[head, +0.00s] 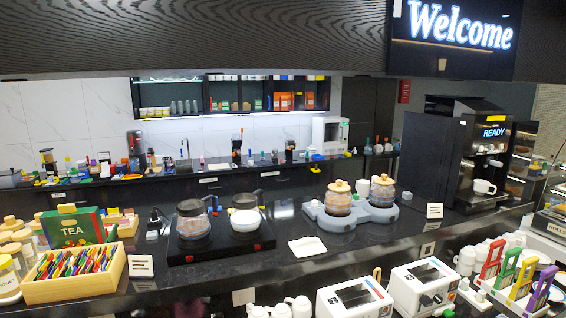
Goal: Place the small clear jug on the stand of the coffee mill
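Neither of my grippers shows in the head view. A clear glass jug (194,222) with a dark handle sits on the left plate of a black double warmer on the front counter; I cannot tell if it is the task's small jug. Two glass vessels with wooden lids, one at the left (338,201) and one at the right (382,194), stand on a grey double base (352,222). Small dark appliances stand on the back counter, one tall at the left (136,150) and one further right (237,150). I cannot tell which is the coffee mill.
A black coffee machine (464,150) reading READY holds a white cup (484,187). A wooden box of tea packets (75,278) and a green tea box (75,226) crowd the left. A white dish (307,247) lies mid-counter with bare dark surface around it. White toasters stand below in front.

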